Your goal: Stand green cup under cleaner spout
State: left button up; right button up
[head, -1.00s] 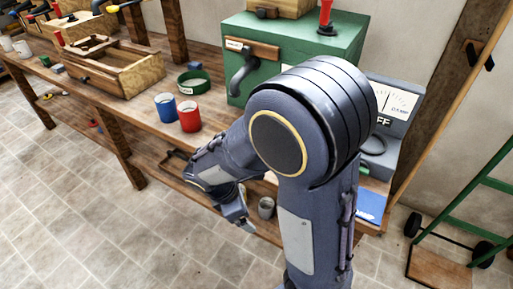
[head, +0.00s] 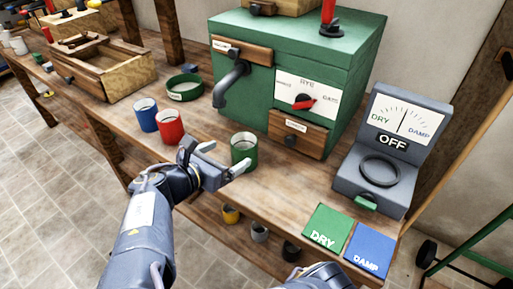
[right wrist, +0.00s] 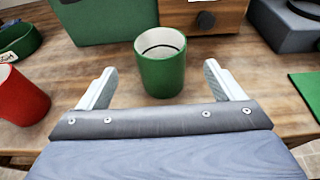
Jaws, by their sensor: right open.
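The green cup (head: 244,151) stands upright and apart on the bench, in front of the green machine (head: 245,110). A dark bent spout (head: 230,86) comes out of the machine's left front, with clear bench below it. My right gripper (head: 226,157) is open and empty, low over the bench, pointing at the green cup. In the right wrist view the green cup (right wrist: 161,68) shows between the two fingertips; neither finger visibly grips it. My left gripper is out of view.
A red cup (head: 170,127) and a blue cup (head: 146,114) stand left of the gripper. A green ring-shaped dish (head: 184,88) lies behind them. A grey meter (head: 381,165) reading OFF stands at right, with DRY (head: 327,229) and DAMP (head: 369,251) pads before it.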

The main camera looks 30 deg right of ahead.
aim_at(251, 142)
jog(key=b+x, duration=0.1)
jog(key=x, duration=0.3)
jog(key=b+x, duration=0.1)
jog(key=x, duration=0.3)
jog(key=shift+f+b, duration=0.3)
jog(key=c, duration=1.3)
jog(key=shift+r, duration=0.1)
